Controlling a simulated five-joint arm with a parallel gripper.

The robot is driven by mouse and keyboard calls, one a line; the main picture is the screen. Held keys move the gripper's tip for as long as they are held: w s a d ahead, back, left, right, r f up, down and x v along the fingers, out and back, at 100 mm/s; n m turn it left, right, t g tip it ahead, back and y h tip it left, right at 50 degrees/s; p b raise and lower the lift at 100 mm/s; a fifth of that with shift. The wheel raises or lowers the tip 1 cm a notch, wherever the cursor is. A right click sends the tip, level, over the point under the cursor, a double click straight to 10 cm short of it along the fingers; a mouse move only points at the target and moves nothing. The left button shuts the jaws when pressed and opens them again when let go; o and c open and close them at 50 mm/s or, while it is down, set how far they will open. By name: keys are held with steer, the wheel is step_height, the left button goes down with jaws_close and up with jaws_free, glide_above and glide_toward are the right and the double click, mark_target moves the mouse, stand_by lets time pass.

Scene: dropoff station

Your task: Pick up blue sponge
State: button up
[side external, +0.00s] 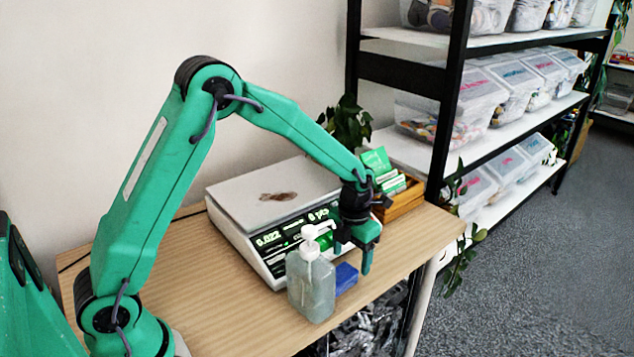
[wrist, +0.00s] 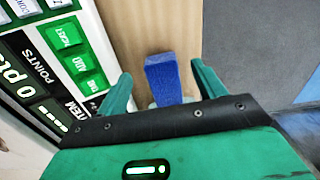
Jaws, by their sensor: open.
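The blue sponge (side external: 346,278) lies on the wooden table near its front edge, just right of and partly behind a clear pump bottle. In the wrist view the blue sponge (wrist: 164,78) shows between my two fingers, with its lower end near the dark edge of my gripper body. My gripper (side external: 352,258) points down above the sponge in the side view. In the wrist view my gripper (wrist: 162,84) has its green fingers apart, one on each side of the sponge, with nothing held. I cannot tell how far the fingertips are above the table.
The pump bottle (side external: 312,284) stands close to the left of the sponge. A scale (side external: 270,205) with a lit display sits behind it. A wooden box (side external: 402,200) of cards is at the back right. The table's (side external: 225,320) edge is close to the sponge.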

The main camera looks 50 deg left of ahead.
steer(key=shift+f, duration=1.35)
steer(key=c, duration=1.1)
steer(key=shift+o, duration=0.2)
steer(key=shift+r, duration=0.2)
step_height(320, 180, up, 10)
steer(key=shift+f, duration=0.15)
